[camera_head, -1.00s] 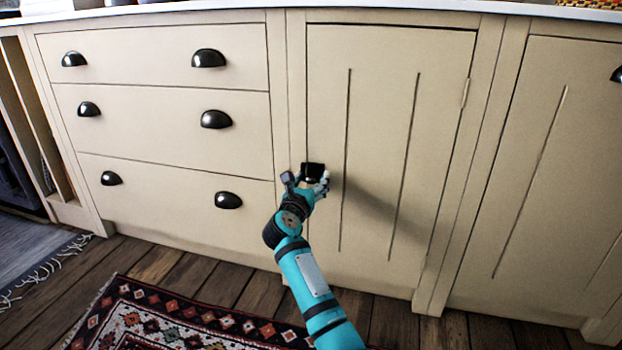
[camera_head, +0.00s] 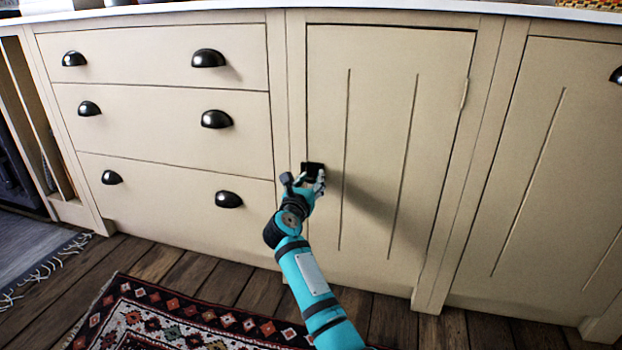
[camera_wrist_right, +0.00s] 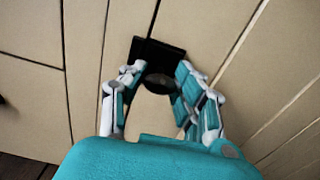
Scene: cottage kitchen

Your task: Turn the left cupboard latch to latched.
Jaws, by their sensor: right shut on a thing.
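The left cupboard latch (camera_head: 313,167) is a small black fitting at the left edge of the cream cupboard door (camera_head: 378,130). In the right wrist view, its dark square plate (camera_wrist_right: 150,52) spans the seam beside the door, with a rounded dark knob in front. My right gripper (camera_head: 305,180) is at the latch, shut on its knob. In the wrist view, the right gripper's fingers (camera_wrist_right: 158,76) flank the knob on both sides. The fingers hide part of the latch, and its exact turn is hard to read. My left gripper is not in view.
Drawers with black cup pulls (camera_head: 216,119) stand to the left of the door. Another cream door (camera_head: 550,160) is to the right. A patterned rug (camera_head: 170,320) lies on the wooden floor (camera_head: 220,285). The floor before the right cupboard is clear.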

